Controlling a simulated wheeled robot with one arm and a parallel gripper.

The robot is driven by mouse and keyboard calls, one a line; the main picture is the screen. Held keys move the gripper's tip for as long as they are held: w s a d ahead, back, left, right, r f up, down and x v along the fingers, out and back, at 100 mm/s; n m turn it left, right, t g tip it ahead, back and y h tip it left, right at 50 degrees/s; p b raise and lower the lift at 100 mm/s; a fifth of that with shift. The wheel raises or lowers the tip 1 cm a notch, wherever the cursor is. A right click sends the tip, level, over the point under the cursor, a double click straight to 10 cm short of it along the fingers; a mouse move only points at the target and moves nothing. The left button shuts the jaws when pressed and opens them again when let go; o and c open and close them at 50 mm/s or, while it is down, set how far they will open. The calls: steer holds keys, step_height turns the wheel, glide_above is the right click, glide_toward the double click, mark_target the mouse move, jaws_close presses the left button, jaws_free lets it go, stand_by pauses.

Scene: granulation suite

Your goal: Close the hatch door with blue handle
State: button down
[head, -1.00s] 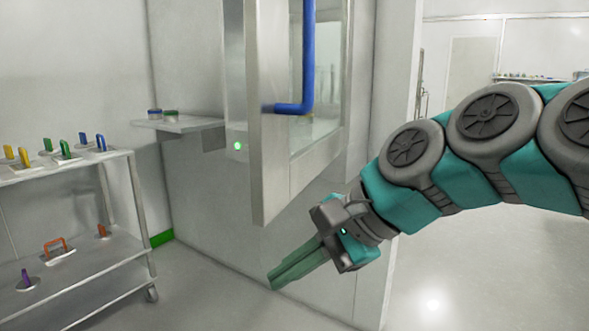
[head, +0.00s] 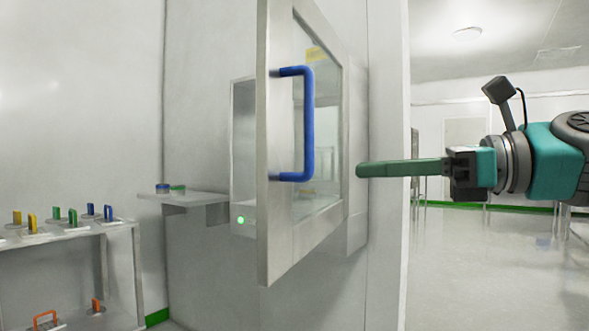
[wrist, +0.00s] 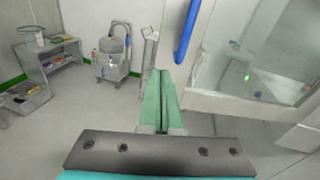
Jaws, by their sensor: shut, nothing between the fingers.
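The hatch door (head: 275,225) is a metal-framed glass panel standing open, swung out from the hatch opening (head: 243,150) in the wall. Its blue handle (head: 309,125) is an upright bar on the door's outer face. In the wrist view the blue handle (wrist: 187,32) is at top centre, ahead and slightly right of the fingers. My gripper (head: 360,170) has green fingers, shut and empty. In the head view it appears to the right of the handle and door, pointing left, with a visible gap. The closed fingers also show in the wrist view (wrist: 160,75).
A small wall shelf (head: 200,197) with two little round items is left of the hatch. A cart (head: 60,237) with several coloured-handled pieces stands at lower left. Open floor (head: 470,260) lies to the right. The wrist view shows a wheeled unit (wrist: 112,55) and a bench (wrist: 50,60).

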mark_target(273, 157)
steer(key=shift+m+t+y, duration=0.3)
steer(key=shift+m, duration=0.3)
steer(key=x, duration=0.3)
steer(key=r+b+x, duration=0.1)
steer(key=x, duration=0.7)
steer(key=shift+w+d+r, duration=0.1)
steer(key=shift+w+r, duration=0.05)
steer(key=shift+w, duration=0.2)
steer(key=shift+w+a, duration=0.2)
steer(key=shift+a, duration=0.2)
steer(key=shift+r, duration=0.1)
